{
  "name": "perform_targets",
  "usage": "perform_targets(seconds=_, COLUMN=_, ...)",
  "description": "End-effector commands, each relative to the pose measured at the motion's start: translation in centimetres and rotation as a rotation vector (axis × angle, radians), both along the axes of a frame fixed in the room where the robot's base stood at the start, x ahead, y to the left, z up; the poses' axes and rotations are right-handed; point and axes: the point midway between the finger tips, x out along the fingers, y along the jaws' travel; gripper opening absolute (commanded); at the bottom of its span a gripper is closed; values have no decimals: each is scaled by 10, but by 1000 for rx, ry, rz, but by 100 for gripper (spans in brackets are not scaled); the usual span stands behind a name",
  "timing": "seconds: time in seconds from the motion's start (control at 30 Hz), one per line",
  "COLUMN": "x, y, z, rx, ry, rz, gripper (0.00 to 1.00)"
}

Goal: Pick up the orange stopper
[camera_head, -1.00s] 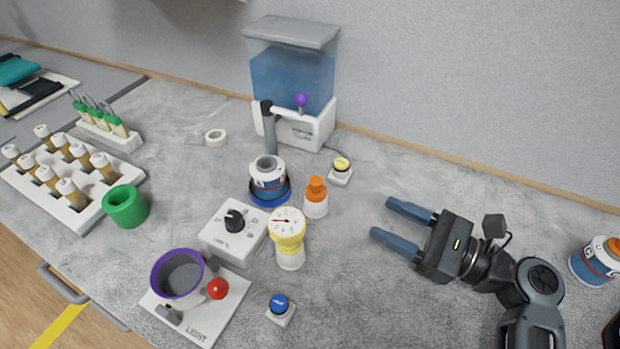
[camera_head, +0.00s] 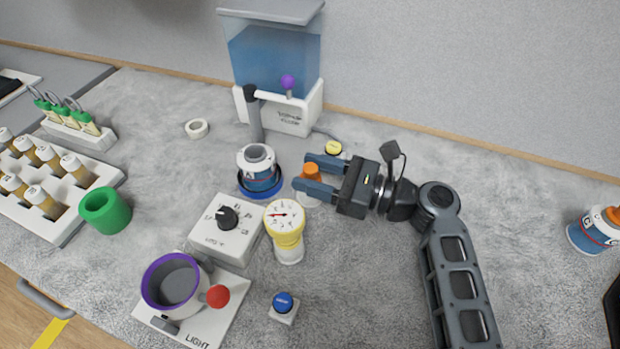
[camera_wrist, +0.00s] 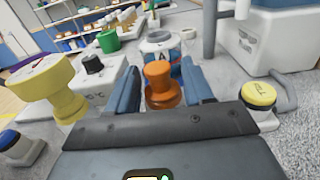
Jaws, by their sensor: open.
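In the wrist view the stopper (camera_wrist: 161,84) stands upright between the two blue fingers. My gripper (camera_head: 308,175) is open, with one finger on each side of the stopper. I cannot tell whether either finger touches it.
A labelled jar (camera_head: 258,168) on a blue base stands just left of the fingers. A yellow gauge (camera_head: 285,223) is close in front. A yellow button (camera_head: 333,148) and a water tank (camera_head: 275,65) are behind. Bench to the right is clear up to another jar (camera_head: 597,231).

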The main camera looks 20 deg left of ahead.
Motion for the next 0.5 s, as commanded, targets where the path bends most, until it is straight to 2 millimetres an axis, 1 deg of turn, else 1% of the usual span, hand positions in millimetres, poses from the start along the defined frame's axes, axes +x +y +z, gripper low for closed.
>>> perform_targets(seconds=0.03, x=-1, y=5, z=-1, rx=0, ry=-1, rz=2, gripper=51)
perform_targets(seconds=0.1, x=-1, y=8, z=0, rx=0, ry=0, rz=1, gripper=51)
perform_targets(seconds=0.33, x=-1, y=8, z=0, rx=0, ry=0, rz=0, gripper=50)
perform_targets(seconds=0.5, x=-1, y=8, z=0, rx=0, ry=0, rz=0, gripper=34)
